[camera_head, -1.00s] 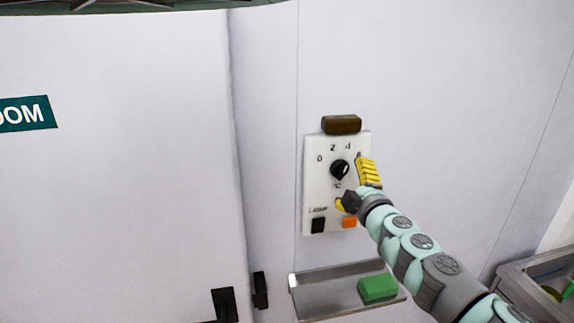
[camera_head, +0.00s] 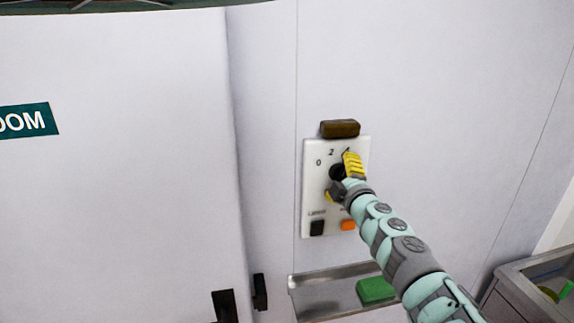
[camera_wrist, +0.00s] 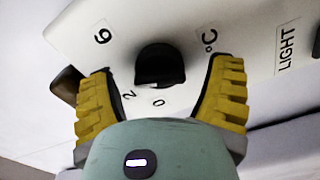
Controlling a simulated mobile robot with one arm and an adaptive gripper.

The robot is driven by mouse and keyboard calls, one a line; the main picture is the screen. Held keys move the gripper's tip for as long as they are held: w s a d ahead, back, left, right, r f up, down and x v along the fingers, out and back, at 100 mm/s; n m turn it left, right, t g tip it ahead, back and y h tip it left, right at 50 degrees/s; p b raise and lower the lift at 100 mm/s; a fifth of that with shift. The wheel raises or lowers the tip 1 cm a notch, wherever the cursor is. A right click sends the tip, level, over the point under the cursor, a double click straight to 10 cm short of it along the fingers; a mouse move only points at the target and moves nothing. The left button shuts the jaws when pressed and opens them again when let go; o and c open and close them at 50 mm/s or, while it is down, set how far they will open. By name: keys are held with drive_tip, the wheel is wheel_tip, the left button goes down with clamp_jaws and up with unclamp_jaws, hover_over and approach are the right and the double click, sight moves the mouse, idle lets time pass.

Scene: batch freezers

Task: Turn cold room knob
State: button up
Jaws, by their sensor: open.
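The black knob (camera_head: 337,172) sits on a white control panel (camera_head: 309,190) on the cold room wall, with a number scale around it. In the head view my gripper (camera_head: 343,180) covers much of the knob. In the wrist view the knob (camera_wrist: 160,65) shows between the two yellow fingers of my gripper (camera_wrist: 163,95), with a gap on both sides. The fingers are open and I see no contact with the knob. Labels 6, 2, 0 and °C are readable around it. Which mark the knob points to, I cannot tell.
A brown block (camera_head: 340,128) is at the panel's top edge. A black switch (camera_head: 317,228) and an orange one (camera_head: 348,225) are below the knob. A metal shelf (camera_head: 312,300) with a green block (camera_head: 375,290) is underneath. A door (camera_head: 120,180) with black latch parts is left.

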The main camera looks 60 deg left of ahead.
drive_tip(key=c, duration=1.2)
drive_tip(key=shift+f+n, duration=0.1)
drive_tip(key=shift+n, duration=0.2)
drive_tip(key=n, duration=0.3)
drive_tip(key=shift+n+b, duration=0.3)
drive_tip(key=shift+w+n, duration=0.1)
drive_tip(key=shift+n, duration=1.6)
drive_tip(key=o, duration=1.2)
